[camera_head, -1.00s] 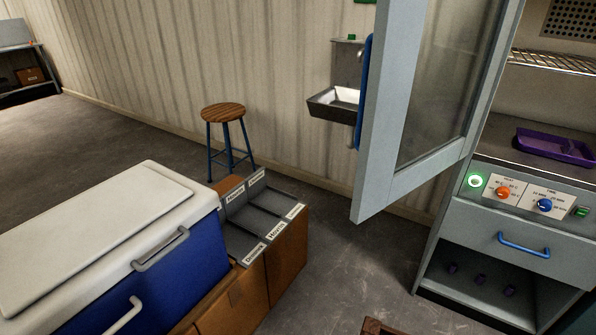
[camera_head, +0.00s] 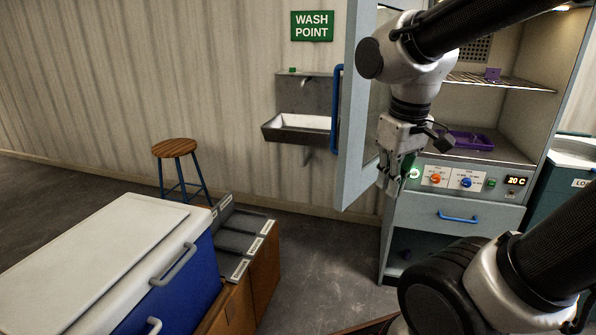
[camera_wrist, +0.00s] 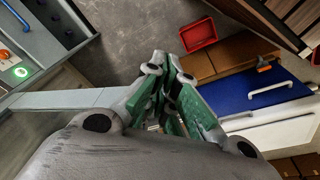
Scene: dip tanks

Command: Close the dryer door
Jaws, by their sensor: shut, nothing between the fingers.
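The dryer (camera_head: 400,215) is a tall grey cabinet on the right of the head view. Its door (camera_head: 354,150) stands open at the cabinet's left side, with a glass pane and a long blue handle (camera_head: 336,110) on its outer face. My gripper (camera_head: 388,186) points down in front of the opening, beside the door's inner side; contact cannot be told. It is shut and empty. The wrist view shows its green-padded fingers (camera_wrist: 168,75) and the door's pale edge (camera_wrist: 75,100) to the left. My arm hides part of the door and opening.
A purple tray (camera_head: 475,141) lies inside the dryer. A wash basin (camera_head: 300,127) is on the wall left of the door. A blue cooler with a white lid (camera_head: 95,255) and a stool (camera_head: 175,150) stand left. A red bin (camera_wrist: 198,32) is on the floor.

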